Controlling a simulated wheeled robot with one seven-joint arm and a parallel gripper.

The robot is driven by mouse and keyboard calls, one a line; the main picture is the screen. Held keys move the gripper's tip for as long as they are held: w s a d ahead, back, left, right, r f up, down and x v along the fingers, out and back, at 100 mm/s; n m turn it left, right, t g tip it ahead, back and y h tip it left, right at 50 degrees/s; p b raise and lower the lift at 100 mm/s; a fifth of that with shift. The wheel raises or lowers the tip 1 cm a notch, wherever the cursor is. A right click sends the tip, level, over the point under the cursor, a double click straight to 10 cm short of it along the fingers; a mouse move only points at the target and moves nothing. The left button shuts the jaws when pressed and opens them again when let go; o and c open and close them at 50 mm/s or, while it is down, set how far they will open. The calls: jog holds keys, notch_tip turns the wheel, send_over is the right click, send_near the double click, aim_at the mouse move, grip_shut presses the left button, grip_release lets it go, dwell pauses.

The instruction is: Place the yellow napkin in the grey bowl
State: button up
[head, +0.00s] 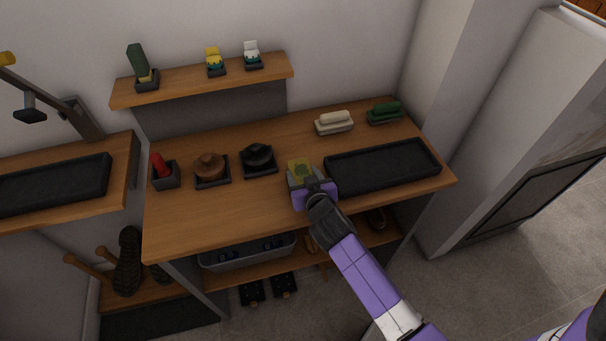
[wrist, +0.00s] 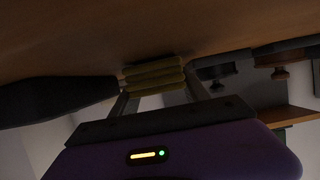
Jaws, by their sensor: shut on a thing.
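A yellow folded cloth (head: 299,164), which looks like the napkin, is between the fingers of my gripper (head: 303,180) over the bench top, just left of the long black tray. In the wrist view the yellow cloth (wrist: 154,77) shows as stacked folds, with a finger of my gripper (wrist: 156,92) on each side. The gripper is shut on it. It is close to the wooden surface; I cannot tell if it touches. I see no grey bowl. A grey bin (head: 225,262) with dark things in it stands on the shelf under the bench.
The black tray (head: 345,178) is empty. Brown (head: 209,168) and black (head: 258,158) lidded pots and a red item (head: 160,168) stand left. Cream (head: 334,122) and green (head: 384,112) brushes sit at the back. The front left bench top (head: 215,220) is clear.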

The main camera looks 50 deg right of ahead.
jog(key=shift+f, duration=0.2)
jog(key=o, duration=1.5)
jog(key=shift+r, duration=0.15)
jog(key=b+v, duration=0.2)
jog(key=v, duration=0.5)
jog(key=shift+s, duration=0.4)
jog(key=s+a+r+n+t+y, duration=0.1)
jog(key=s+a+n+y, duration=0.1)
jog(key=s+a, duration=0.3)
jog(key=s+a+r+n+t+y, duration=0.1)
jog(key=s+a+y, duration=0.1)
jog(key=s+a, duration=0.4)
jog(key=s+a+r+n+t+y, duration=0.1)
jog(key=s+a+r+n+y, duration=0.1)
jog(key=s+a, duration=0.3)
jog(key=shift+s+a+n, duration=0.15)
jog(key=shift+s+a, duration=0.05)
jog(key=shift+s, duration=0.5)
jog(key=shift+s+a+n, duration=0.15)
jog(key=shift+s+a, duration=0.05)
jog(key=shift+s, duration=0.5)
jog(key=shift+o, duration=0.3)
jog(key=s+a+r+n+y, duration=0.1)
jog(key=s+a+r, duration=0.1)
jog(key=s+r, duration=0.4)
jog(key=shift+r+t, duration=0.35)
jog(key=shift+t, duration=0.05)
